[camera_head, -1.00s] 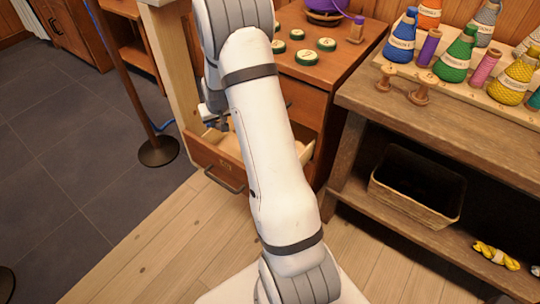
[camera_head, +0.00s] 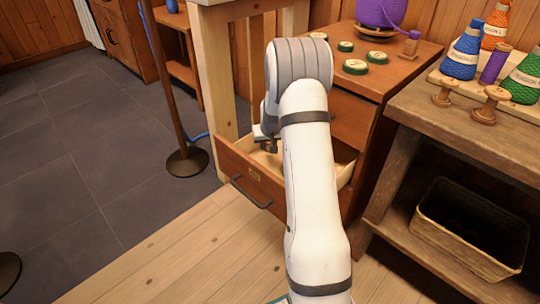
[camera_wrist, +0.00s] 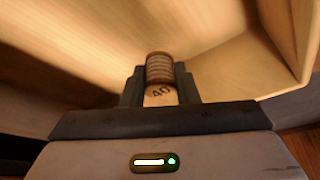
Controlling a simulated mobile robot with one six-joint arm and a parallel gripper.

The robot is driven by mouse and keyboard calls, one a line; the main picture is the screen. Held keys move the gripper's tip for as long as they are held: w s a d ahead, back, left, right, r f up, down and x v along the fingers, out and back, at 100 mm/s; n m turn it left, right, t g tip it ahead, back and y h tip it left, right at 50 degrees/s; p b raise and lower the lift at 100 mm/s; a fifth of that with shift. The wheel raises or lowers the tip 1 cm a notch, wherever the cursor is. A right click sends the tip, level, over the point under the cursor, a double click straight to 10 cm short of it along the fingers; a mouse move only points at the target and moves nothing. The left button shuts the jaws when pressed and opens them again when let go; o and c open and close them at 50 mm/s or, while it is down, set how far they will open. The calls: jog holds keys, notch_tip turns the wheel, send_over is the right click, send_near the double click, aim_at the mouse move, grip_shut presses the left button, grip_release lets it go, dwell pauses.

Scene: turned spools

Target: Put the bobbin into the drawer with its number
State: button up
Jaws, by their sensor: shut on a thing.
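My gripper (camera_wrist: 159,90) is shut on a bobbin (camera_wrist: 159,68) between its two dark fingers. The bobbin has a brown ribbed end and a pale face marked 40. The open wooden drawer (camera_head: 240,176) has a dark handle and a small label too small to read. In the head view my gripper (camera_head: 267,142) is over the open drawer, partly hidden by my arm, and the bobbin cannot be made out there. In the wrist view the drawer's pale inside (camera_wrist: 225,65) surrounds the bobbin; I cannot tell whether the bobbin touches it.
A bench (camera_head: 440,120) at right holds wooden spools (camera_head: 490,105) and yarn cones, with a basket (camera_head: 470,235) below. A stand's round base (camera_head: 187,161) is left of the drawer.

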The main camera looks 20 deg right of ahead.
aim_at(268, 150)
jog(key=shift+f+b, duration=0.65)
jog(key=shift+f, duration=1.3)
jog(key=shift+f, duration=0.2)
jog(key=o, duration=0.9)
jog(key=shift+o, duration=0.2)
jog(key=p+v, duration=0.4)
jog(key=v, duration=0.8)
jog(key=s+a+r+n+g+y, duration=0.1)
jog(key=s+a+r, duration=0.9)
jog(key=s, duration=0.2)
jog(key=s+a+r+n+g, duration=0.1)
jog(key=s+a, duration=0.3)
jog(key=s, duration=0.5)
jog(key=s+a+r+g, duration=0.1)
jog(key=s+a+r, duration=0.1)
jog(key=s, duration=0.8)
jog(key=shift+s+a+n, duration=0.2)
jog(key=shift+a+n, duration=0.2)
jog(key=shift+a, duration=0.5)
